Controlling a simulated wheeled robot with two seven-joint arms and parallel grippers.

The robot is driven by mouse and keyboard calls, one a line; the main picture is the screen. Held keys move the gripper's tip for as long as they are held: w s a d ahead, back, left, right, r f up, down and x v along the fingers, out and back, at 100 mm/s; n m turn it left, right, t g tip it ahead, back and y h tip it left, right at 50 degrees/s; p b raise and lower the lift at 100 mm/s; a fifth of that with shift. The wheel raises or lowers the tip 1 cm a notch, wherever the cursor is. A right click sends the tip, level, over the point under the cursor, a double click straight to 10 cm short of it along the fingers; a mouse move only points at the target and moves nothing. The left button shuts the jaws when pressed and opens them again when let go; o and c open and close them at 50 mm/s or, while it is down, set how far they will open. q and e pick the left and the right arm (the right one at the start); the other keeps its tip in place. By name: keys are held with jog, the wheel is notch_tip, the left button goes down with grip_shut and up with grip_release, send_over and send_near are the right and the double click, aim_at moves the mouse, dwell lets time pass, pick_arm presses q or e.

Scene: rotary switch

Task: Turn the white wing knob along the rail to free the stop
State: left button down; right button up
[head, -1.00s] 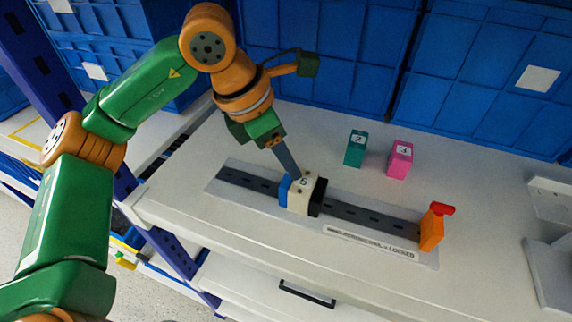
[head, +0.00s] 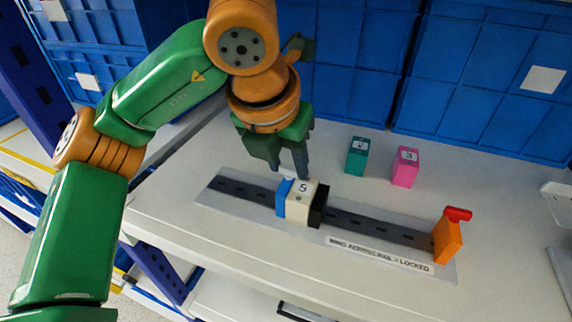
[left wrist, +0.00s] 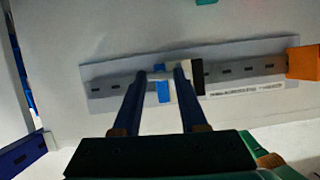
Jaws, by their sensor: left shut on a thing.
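A sliding block (head: 298,205) in blue, white and black, marked with a digit, sits on a dark slotted rail (head: 380,232). An orange stop (head: 447,240) with a red top stands at the rail's right end. My left gripper (head: 300,172) is at the block's back edge, fingers pointing down. In the left wrist view, its two fingertips (left wrist: 160,74) stand either side of a small white piece (left wrist: 160,76), seemingly the white wing knob, and it is shut on it. My right gripper is not in view.
A teal block (head: 357,156) and a pink block (head: 405,167) stand behind the rail. A label (head: 380,254) about the wing across the rail meaning locked lies in front. Blue crates (head: 480,80) line the back. The white tabletop is otherwise mostly clear.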

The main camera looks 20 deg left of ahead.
aim_at(281, 193)
pick_arm(q)
jog(key=shift+n, duration=0.4)
jog(key=shift+c, duration=2.2)
grip_release()
jog(key=v, duration=0.7)
jog(key=shift+p, duration=0.4)
jog(key=shift+d, duration=0.1)
